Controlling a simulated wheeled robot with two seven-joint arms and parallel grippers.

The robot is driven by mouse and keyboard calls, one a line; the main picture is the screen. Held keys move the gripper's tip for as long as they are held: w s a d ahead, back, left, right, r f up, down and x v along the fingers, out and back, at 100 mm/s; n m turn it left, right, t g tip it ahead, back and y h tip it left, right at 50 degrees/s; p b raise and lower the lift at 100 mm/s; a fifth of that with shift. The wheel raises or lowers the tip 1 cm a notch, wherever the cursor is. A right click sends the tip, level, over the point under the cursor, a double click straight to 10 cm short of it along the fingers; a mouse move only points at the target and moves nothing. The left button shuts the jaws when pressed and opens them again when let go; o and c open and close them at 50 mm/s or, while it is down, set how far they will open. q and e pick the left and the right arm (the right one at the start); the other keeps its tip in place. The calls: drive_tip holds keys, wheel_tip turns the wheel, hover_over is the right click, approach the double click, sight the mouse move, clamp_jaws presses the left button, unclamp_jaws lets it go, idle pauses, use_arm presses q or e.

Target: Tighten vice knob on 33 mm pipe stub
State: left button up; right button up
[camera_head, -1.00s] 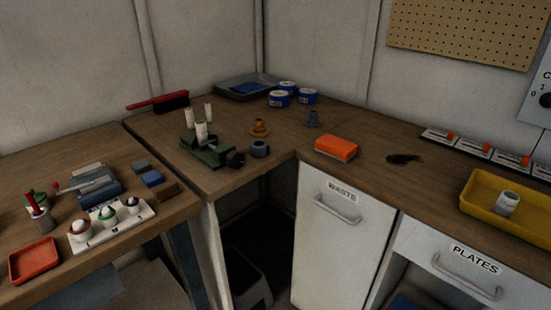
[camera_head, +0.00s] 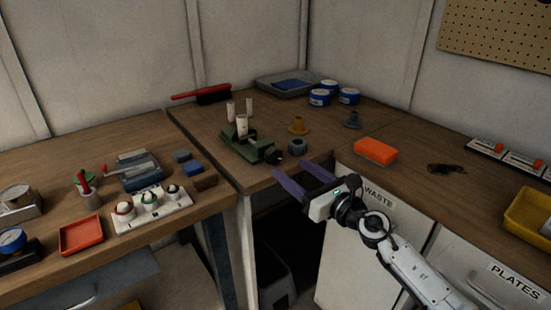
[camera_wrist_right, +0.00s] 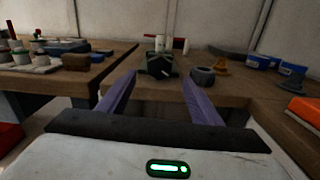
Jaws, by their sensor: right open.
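The green vice (camera_head: 246,147) stands on the corner bench, with a pale pipe stub (camera_head: 242,124) upright in it. Its dark knob (camera_head: 273,157) faces the bench's front edge. In the right wrist view the vice (camera_wrist_right: 158,66) lies ahead, between and beyond the fingers. My right gripper (camera_head: 297,180) is open and empty, in front of the bench edge and short of the knob. Its purple fingers also show in the right wrist view (camera_wrist_right: 158,95). Two more pale stubs (camera_head: 231,110) stand behind the vice. My left gripper is out of view.
A dark ring-shaped part (camera_head: 298,146) sits just right of the knob. An orange block (camera_head: 375,151), brown flanged part (camera_head: 298,125) and grey flanged part (camera_head: 353,119) stand further right. A white tray (camera_head: 151,209) of buttons is on the left bench. A gap opens below the corner.

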sight(276, 158)
drive_tip(key=b+x, duration=0.3)
drive_tip(key=x, duration=0.4)
drive_tip(key=shift+w+a+f, duration=0.1)
drive_tip(key=shift+f, duration=0.05)
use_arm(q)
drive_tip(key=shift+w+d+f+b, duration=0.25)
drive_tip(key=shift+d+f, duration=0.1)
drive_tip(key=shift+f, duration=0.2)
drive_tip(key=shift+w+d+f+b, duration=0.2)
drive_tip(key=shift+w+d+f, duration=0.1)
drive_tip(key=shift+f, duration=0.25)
use_arm(e)
drive_tip(key=shift+w+a, duration=0.45)
drive_tip(key=shift+w, duration=0.05)
drive_tip(key=c, duration=1.1)
drive_tip(key=shift+o, duration=0.2)
drive_tip(key=shift+r+m+p, duration=0.25)
drive_tip(key=shift+m+p, duration=0.3)
drive_tip(key=shift+m, duration=0.65)
drive_tip(key=shift+d+m, duration=0.1)
drive_tip(key=shift+m, duration=0.7)
drive_tip(key=shift+f+m+p, duration=0.1)
drive_tip(key=shift+m+p, duration=0.25)
drive_tip(key=shift+m, duration=0.45)
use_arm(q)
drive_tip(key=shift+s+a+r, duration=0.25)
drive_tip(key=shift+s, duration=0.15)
use_arm(e)
drive_tip(key=shift+f, duration=0.1)
